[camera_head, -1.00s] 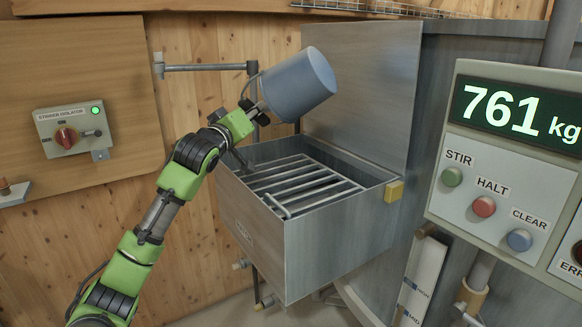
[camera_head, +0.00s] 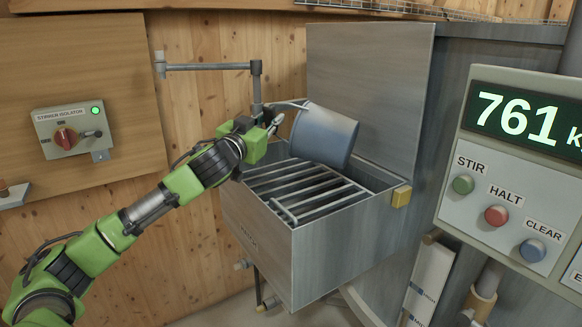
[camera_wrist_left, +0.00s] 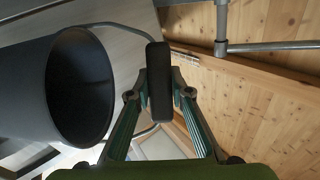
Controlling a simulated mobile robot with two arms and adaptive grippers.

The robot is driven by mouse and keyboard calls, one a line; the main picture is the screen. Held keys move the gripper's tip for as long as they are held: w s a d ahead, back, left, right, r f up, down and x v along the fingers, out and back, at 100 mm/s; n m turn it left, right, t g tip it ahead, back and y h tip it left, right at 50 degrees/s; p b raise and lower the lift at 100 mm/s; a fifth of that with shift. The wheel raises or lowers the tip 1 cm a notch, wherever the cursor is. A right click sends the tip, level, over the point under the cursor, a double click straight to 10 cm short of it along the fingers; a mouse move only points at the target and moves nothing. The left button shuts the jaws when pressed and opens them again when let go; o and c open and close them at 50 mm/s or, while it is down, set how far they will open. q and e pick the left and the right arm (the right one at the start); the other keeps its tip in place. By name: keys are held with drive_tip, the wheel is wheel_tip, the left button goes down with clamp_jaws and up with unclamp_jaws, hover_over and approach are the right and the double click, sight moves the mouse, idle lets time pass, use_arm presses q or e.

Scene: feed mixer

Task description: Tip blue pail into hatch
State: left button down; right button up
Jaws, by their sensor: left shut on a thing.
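The blue pail (camera_head: 324,136) is tilted on its side above the back of the open hatch (camera_head: 262,222), which has a grate of metal bars (camera_head: 312,192). My left gripper (camera_head: 272,118) is shut on the pail's handle, left of the pail. In the left wrist view my gripper (camera_wrist_left: 159,95) has its fingers around the dark handle grip, and the pail (camera_wrist_left: 50,95) hangs at the left with its open mouth toward the camera. The inside of the pail is dark, and its contents cannot be made out. My right gripper is not in view.
The raised metal lid (camera_head: 372,85) stands behind the hatch. A control panel (camera_head: 505,200) reading 761 kg is at the right. A stirrer isolator box (camera_head: 73,133) with a green light is on the left wall. A pipe bracket (camera_head: 210,67) sticks out behind my gripper.

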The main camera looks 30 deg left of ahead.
sight(317, 108)
use_arm(q)
drive_tip(key=w+d+r+m+p, duration=0.1)
drive_tip(key=d+m+p, duration=0.2)
drive_tip(key=d+p, duration=0.1)
drive_tip(key=d+r+m+h+p, duration=0.1)
drive_tip(key=d+r+m+p, duration=0.1)
drive_tip(key=d+m+p, duration=0.2)
drive_tip(key=w+d+r+m+p, duration=0.1)
drive_tip(key=d+m+p, duration=0.2)
drive_tip(key=p, duration=0.3)
drive_tip(key=shift+w+d+r+m, duration=0.25)
drive_tip(key=shift+w+d+m, duration=0.15)
drive_tip(key=shift+d, duration=0.25)
drive_tip(key=d+r+m, duration=0.1)
drive_tip(key=d, duration=0.1)
drive_tip(key=w+d+r+m, duration=0.1)
drive_tip(key=d+m, duration=0.1)
drive_tip(key=d, duration=0.1)
drive_tip(key=d+r+m, duration=0.1)
drive_tip(key=d+r, duration=0.1)
drive_tip(key=shift+w+d+r+m+g+h, duration=0.1)
drive_tip(key=shift+w+d+m+g+h, duration=0.2)
drive_tip(key=shift+g+h, duration=0.1)
drive_tip(key=shift+w+d+r+m, duration=0.15)
drive_tip(key=shift+d+m, duration=0.25)
drive_tip(key=shift+d, duration=0.2)
drive_tip(key=shift+w+d+f+m, duration=0.1)
drive_tip(key=shift+d+m, duration=0.3)
drive_tip(key=shift+d, duration=0.15)
drive_tip(key=shift+r, duration=0.15)
